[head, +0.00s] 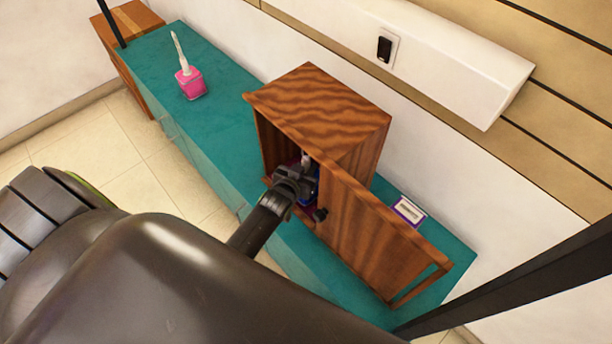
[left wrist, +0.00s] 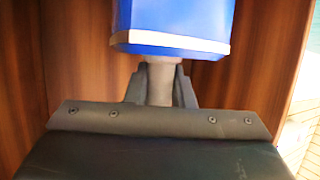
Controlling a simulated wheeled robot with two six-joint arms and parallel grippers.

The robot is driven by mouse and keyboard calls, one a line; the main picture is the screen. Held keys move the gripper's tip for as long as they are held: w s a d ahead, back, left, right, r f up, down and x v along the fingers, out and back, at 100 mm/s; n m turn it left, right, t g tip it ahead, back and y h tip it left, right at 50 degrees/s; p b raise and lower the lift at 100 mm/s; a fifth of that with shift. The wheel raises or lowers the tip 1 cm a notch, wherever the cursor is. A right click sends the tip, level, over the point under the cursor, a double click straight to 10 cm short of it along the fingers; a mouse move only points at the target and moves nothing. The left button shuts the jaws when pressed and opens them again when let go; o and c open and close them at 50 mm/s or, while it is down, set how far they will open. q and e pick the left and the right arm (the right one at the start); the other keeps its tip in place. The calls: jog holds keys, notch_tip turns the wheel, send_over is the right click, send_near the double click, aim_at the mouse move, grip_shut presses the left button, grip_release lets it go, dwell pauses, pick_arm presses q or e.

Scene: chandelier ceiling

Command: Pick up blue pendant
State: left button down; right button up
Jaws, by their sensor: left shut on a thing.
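The blue pendant (left wrist: 172,22) fills the top middle of the left wrist view. It has a blue body with a pale rim and a grey stem. My left gripper (left wrist: 160,88) is shut on that stem, just below the body. In the head view my left gripper (head: 303,172) reaches into the open front of a wooden cabinet (head: 325,105). Only a small blue patch of the pendant (head: 315,197) shows there, mostly hidden by my gripper. I cannot tell whether the pendant touches the cabinet floor. My right gripper is not in view.
The cabinet door (head: 365,235) stands open on the right of my left gripper. The cabinet is on a long teal counter (head: 225,130). A pink bottle (head: 190,84) stands far left, and a small purple-edged card (head: 409,211) lies behind the door. Wood walls flank the pendant.

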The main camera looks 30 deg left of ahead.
aim_at(304, 162)
pick_arm(q)
jog(key=shift+r, duration=0.15)
jog(key=shift+r, duration=0.8)
notch_tip(304, 162, up, 2)
jog(key=shift+r, duration=0.1)
jog(key=s+d+b, duration=0.1)
jog(key=s+b, duration=0.2)
jog(key=s, duration=1.5)
jog(key=shift+f, duration=0.2)
jog(key=shift+w+r, duration=0.1)
